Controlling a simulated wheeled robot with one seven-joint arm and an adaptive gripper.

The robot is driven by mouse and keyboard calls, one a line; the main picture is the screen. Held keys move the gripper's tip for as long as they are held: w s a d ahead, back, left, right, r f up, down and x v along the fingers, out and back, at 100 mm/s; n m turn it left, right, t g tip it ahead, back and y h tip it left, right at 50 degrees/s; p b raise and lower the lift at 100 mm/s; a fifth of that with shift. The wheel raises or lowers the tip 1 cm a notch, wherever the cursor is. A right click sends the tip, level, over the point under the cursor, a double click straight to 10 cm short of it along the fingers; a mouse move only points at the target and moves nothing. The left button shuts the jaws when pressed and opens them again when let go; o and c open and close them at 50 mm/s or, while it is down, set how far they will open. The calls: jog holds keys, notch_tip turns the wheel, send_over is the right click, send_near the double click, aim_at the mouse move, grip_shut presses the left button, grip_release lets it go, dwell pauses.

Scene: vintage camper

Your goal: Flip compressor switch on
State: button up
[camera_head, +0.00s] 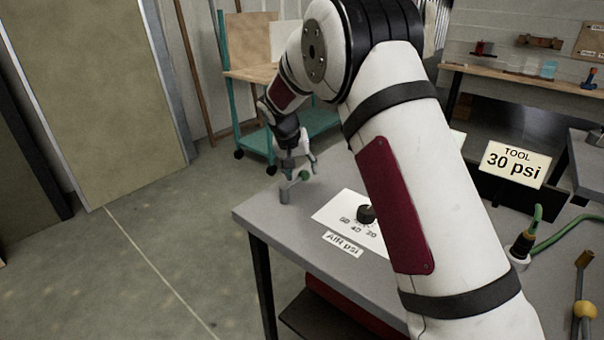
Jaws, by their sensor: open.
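My gripper (300,168) is open and points down over the lever. My arm hides part of the table to the right.
The grey table (262,217) holds a white panel with a black dial (366,214) and an "AIR psi" label (342,244). A "TOOL 30 psi" sign (515,164), a green hose (570,232) and a yellow-handled tool (584,309) are at right. A teal cart (318,122) stands behind. Floor at left is clear.

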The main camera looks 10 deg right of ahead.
jog(key=shift+x, duration=0.85)
grip_shut()
jog(key=shift+s+d+f+m, duration=0.15)
jog(key=shift+s+m, duration=0.15)
jog(key=shift+m, duration=0.1)
jog(key=shift+s+d+m+g+h+b, duration=0.3)
jog(key=shift+s+m+g+b, duration=0.1)
jog(key=shift+m+b, duration=0.25)
jog(key=m, duration=0.1)
jog(key=s+m+g, duration=0.1)
jog(key=s+m, duration=0.1)
jog(key=shift+s+d+m+g+h, duration=0.2)
jog(key=shift+d+m+g+h, duration=0.1)
jog(key=shift+m, duration=0.05)
jog(key=s+m+g, duration=0.1)
jog(key=s+m, duration=0.1)
jog(key=m, duration=0.1)
jog(key=shift+s, duration=0.2)
jog(key=shift+s+a+m+g, duration=0.2)
jog(key=shift+s+m+g, duration=0.25)
jog(key=shift+m, duration=0.35)
jog(key=shift+s+a+m+g, duration=0.2)
jog(key=shift+s+m+g, duration=0.15)
jog(key=shift+s+m, duration=0.35)
jog(key=shift+w, duration=0.1)
